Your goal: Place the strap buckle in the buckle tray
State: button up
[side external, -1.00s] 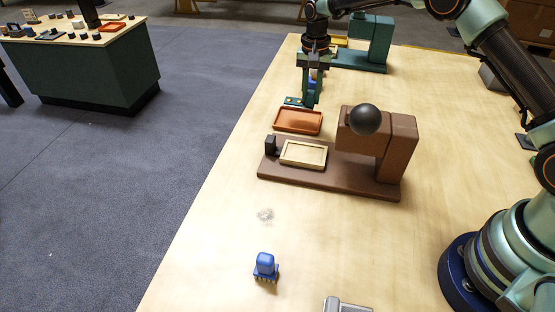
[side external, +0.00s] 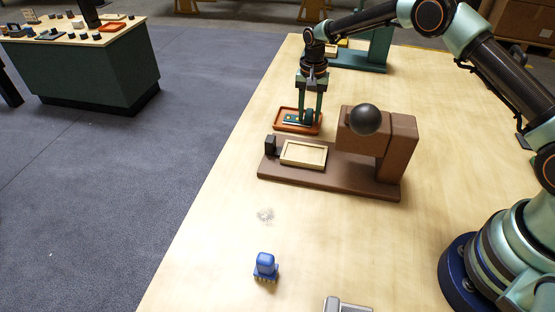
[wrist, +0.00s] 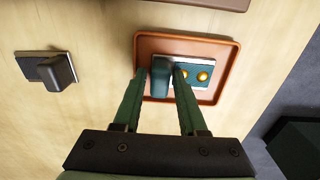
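The strap buckle (side external: 293,121) is a teal plate with gold studs and a raised teal block at one end. It lies over the floor of the orange buckle tray (side external: 277,126). In the wrist view the buckle (wrist: 203,76) appears inside the rim of the tray (wrist: 228,42). My gripper (side external: 311,117) points down over the tray. In the wrist view my gripper (wrist: 160,72) has a finger on each side of the raised block, with a gap visible at the left finger. The right finger overlaps the block's edge, so contact there is unclear.
A brown reformer (side external: 385,150) with a dark ball and a cream tray (side external: 303,153) stands just in front of the buckle tray. A similar dark block on a plate (wrist: 48,70) lies beside the tray. A blue brush-like piece (side external: 265,266) stands in the foreground.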

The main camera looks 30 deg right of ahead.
jog(key=shift+o, duration=0.4)
jog(key=shift+r, duration=0.15)
notch_tip(320, 180, up, 12)
notch_tip(320, 180, up, 8)
jog(key=n+t, duration=0.1)
jog(key=n, duration=0.1)
send_over(310, 111)
jog(key=s, duration=0.4)
jog(key=s+r+n+t, duration=0.2)
jog(key=s+r, duration=0.4)
jog(key=s, duration=0.2)
jog(key=s+f+n+t, duration=0.2)
jog(key=s+n, duration=0.3)
jog(key=s, duration=1)
jog(key=shift+d+f+t, duration=0.3)
jog(key=shift+d, duration=0.15)
